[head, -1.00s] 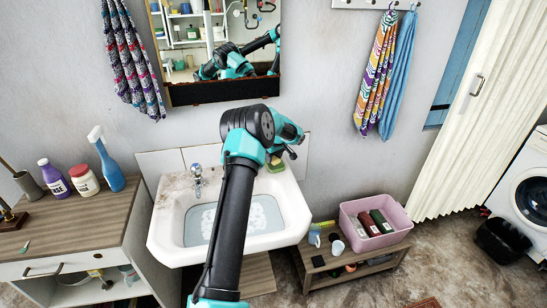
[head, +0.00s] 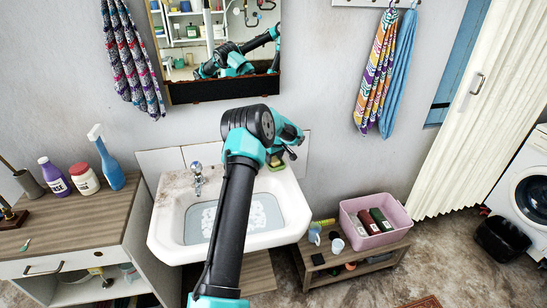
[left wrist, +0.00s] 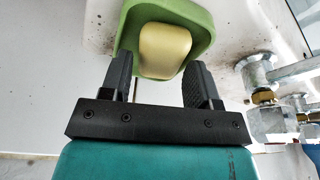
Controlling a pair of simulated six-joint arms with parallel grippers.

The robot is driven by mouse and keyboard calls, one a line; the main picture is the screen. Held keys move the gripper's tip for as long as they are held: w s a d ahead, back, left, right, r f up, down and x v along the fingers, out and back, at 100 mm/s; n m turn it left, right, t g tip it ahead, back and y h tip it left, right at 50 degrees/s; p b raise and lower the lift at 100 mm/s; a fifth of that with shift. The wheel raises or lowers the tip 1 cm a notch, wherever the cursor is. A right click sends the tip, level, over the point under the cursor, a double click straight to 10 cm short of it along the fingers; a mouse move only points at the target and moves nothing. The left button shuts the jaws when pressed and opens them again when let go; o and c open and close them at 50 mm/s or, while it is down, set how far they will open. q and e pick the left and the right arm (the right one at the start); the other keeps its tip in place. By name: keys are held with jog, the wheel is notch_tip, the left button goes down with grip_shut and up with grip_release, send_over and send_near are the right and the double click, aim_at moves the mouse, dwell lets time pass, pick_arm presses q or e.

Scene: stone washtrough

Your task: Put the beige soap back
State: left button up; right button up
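The beige soap (left wrist: 165,50) lies in a green soap dish (left wrist: 198,18) in the left wrist view. In the head view the dish (head: 270,168) and a little of the soap show at the back right corner of the sink, partly behind my left arm. My left gripper (left wrist: 158,72) is open. Its two black fingers are spread at the near side of the dish, one on each side of the soap's near end. Whether they touch the soap or dish I cannot tell. My right gripper is not in view.
The white sink (head: 165,225) holds water, with a tap (head: 197,178) left of my arm; pipework (left wrist: 270,80) shows close on the right in the wrist view. A mirror (head: 180,65) hangs behind. A pink bin (head: 400,215) with bottles stands on a low bench at right.

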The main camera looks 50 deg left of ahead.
aim_at(277, 162)
pick_arm(q)
jog(key=shift+o, duration=1.3)
jog(key=shift+r, duration=0.5)
jog(key=v, duration=1.2)
jog(key=shift+r, duration=0.1)
